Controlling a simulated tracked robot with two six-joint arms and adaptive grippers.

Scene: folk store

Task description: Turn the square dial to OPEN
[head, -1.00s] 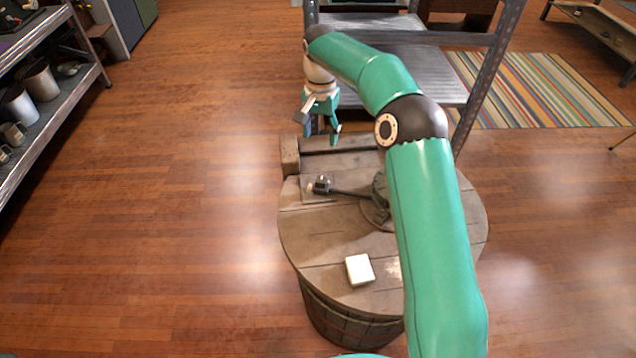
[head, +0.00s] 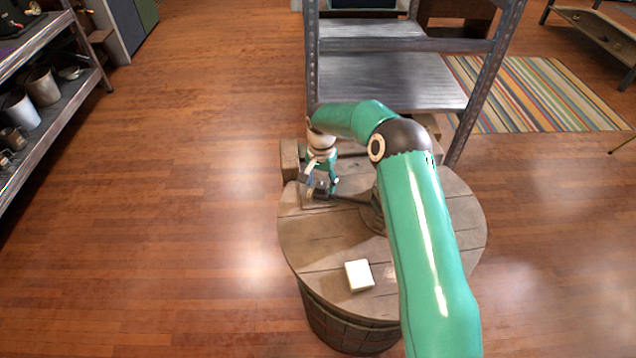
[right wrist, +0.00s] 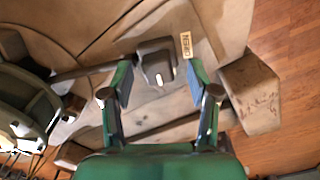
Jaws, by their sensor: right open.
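The square dial (right wrist: 157,65) is a dark grey block with a white mark on its near face. It sits on a wooden board on the barrel top. A small pale label reading OPEN (right wrist: 186,45) lies just right of it in the right wrist view. My right gripper (head: 320,190) is open over the dial; in the right wrist view its fingers (right wrist: 158,80) stand on either side of the dial with gaps. In the head view the gripper mostly hides the dial and the label cannot be made out. My left gripper is not in view.
The round barrel top (head: 315,240) carries a white square block (head: 359,275) near its front. A dark rod runs right from the dial. A wooden block (head: 290,160) stands at the back left edge. A metal rack (head: 385,80) stands behind the barrel.

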